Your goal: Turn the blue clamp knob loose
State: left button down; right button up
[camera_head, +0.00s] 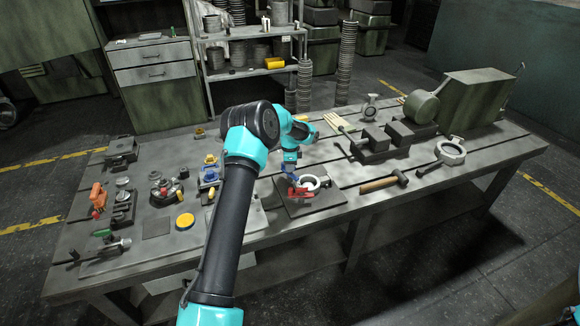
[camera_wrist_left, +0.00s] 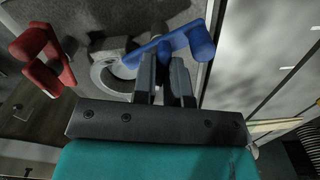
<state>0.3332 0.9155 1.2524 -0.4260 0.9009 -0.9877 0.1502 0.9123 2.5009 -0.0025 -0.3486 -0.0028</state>
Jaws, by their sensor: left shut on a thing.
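The blue clamp knob (camera_wrist_left: 201,42) has a bar-shaped handle with a raised end in the left wrist view. My left gripper (camera_wrist_left: 167,65) is shut on the bar of this knob. In the head view, my left gripper (camera_head: 290,166) points down at the blue knob (camera_head: 289,179), which is small and partly hidden there. A pale ring-shaped valve casting (camera_head: 312,184) lies beside it on a dark fixture plate (camera_head: 325,202). A red clamp handle (camera_head: 301,191) is at the near side of the ring; it also shows in the left wrist view (camera_wrist_left: 41,58). My right gripper is out of view.
A hammer (camera_head: 384,182) and another ring casting (camera_head: 450,151) lie to the right. Dark blocks (camera_head: 378,138) stand behind. Several small fixtures, a yellow disc (camera_head: 185,221) and an orange-handled clamp (camera_head: 97,195) occupy the left of the bench.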

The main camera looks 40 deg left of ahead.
pick_arm(q)
jog(key=shift+n, duration=0.4)
jog(key=c, duration=1.2)
grip_release()
jog(key=shift+o, duration=0.2)
